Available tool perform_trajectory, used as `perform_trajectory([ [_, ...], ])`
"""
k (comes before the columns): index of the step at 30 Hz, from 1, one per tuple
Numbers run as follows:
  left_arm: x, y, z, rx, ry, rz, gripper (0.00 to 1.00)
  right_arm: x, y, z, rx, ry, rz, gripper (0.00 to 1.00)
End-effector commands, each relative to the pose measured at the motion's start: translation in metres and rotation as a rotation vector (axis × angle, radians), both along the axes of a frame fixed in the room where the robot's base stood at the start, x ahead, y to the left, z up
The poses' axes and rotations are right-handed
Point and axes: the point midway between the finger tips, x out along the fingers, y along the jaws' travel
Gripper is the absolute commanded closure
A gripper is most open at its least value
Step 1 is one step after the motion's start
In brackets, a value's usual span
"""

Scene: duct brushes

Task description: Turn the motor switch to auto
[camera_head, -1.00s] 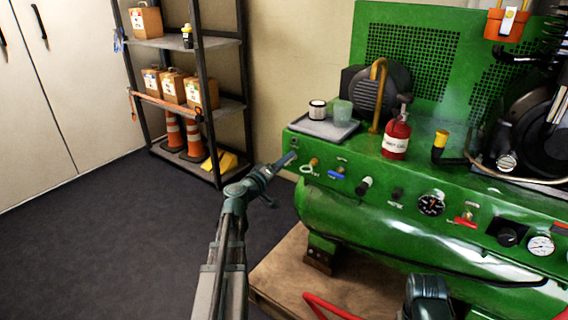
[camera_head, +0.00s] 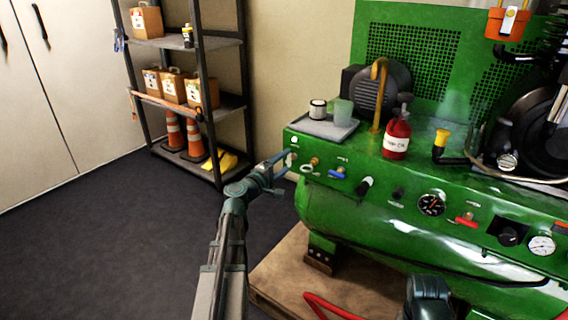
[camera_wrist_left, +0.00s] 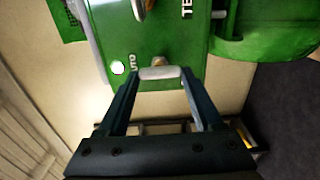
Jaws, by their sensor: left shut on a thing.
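The motor switch is a small light-grey lever (camera_wrist_left: 158,73) on the green panel (camera_wrist_left: 228,20), at the panel's edge in the left wrist view. My left gripper (camera_wrist_left: 160,75) is shut on it, one finger at each end of the lever. In the head view my left gripper (camera_head: 287,158) reaches the left end of the compressor's front panel (camera_head: 380,190) and mostly hides the switch. A round white lamp (camera_wrist_left: 117,67) beside the switch looks lit; it also shows in the head view (camera_head: 294,140). The lettering near the switch is only partly readable.
Along the panel right of the switch are a ring pull (camera_head: 307,168), a blue-handled valve (camera_head: 337,174), a black knob (camera_head: 364,185) and a gauge (camera_head: 431,204). A tray (camera_head: 325,127) with two cups sits above. Dark floor left of the compressor is clear.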

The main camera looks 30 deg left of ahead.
Motion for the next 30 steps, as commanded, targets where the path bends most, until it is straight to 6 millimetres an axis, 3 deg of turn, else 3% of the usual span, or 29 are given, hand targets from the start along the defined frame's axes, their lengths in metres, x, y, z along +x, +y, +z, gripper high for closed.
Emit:
perform_trajectory([
  [13,-0.0007,0.0006,-0.0003,-0.011,0.001,0.002,0.88,0.0000,0.0000,-0.0003,0.000,0.000,0.000,0.50],
  [14,-0.0007,0.0006,-0.0004,-0.011,0.001,0.002,0.31,0.0000,0.0000,-0.0003,0.000,0.000,0.000,0.50],
  [18,-0.0006,0.0003,-0.0003,-0.011,0.001,0.002,0.06,0.0000,0.0000,-0.0002,0.000,0.000,0.000,0.50],
  [30,-0.0076,0.0005,-0.0001,-0.010,0.001,0.002,0.03,0.0000,0.0000,-0.0001,0.000,0.000,0.000,0.50],
])
